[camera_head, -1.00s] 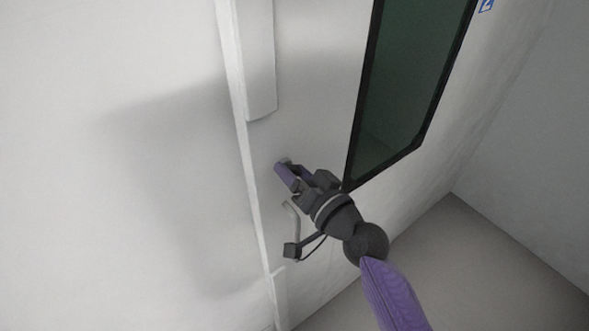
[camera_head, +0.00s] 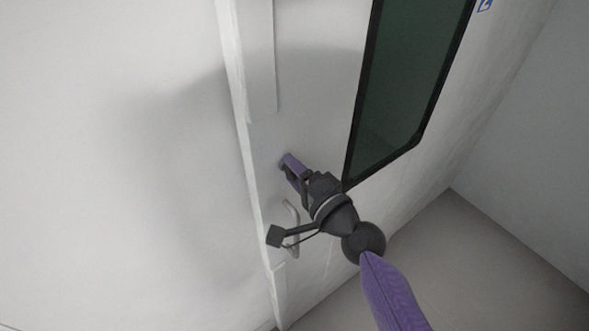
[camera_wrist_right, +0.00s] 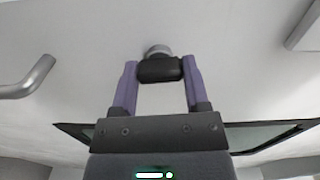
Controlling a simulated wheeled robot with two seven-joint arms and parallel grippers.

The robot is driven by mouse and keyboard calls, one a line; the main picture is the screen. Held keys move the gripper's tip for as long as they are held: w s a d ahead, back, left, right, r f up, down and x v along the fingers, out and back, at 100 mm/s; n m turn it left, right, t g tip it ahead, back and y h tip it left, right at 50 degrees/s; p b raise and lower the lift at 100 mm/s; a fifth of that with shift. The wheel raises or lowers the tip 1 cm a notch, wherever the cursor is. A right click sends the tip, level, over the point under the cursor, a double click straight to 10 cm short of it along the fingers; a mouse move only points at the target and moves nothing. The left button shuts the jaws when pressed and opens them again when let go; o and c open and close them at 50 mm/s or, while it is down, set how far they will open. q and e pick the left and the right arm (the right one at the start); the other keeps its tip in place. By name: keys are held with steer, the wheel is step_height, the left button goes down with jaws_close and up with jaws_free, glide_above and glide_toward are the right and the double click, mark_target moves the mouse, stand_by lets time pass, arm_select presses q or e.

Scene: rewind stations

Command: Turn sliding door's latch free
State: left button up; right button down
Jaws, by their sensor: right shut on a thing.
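The sliding door (camera_head: 315,75) is a pale panel with a dark green window (camera_head: 410,85). Its latch (camera_wrist_right: 159,69), a black turn piece on a round grey base, stands out from the door in the right wrist view. My right gripper (camera_wrist_right: 160,72) has its purple fingers on either side of the black piece and is shut on it. In the head view my right gripper (camera_head: 291,163) reaches the door left of the window's lower corner, and its fingers mostly hide the latch. My left gripper is not in view.
A grey bar handle (camera_head: 293,240) sits on the door just below my right gripper, partly behind my wrist; it also shows at left in the wrist view (camera_wrist_right: 28,80). A raised pale strip (camera_head: 260,60) runs above. Bare floor (camera_head: 440,260) lies at lower right.

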steer(key=shift+m, duration=0.7)
steer(key=shift+c, duration=0.4)
jaws_free()
steer(key=b+v, duration=0.1)
steer(key=v, duration=0.9)
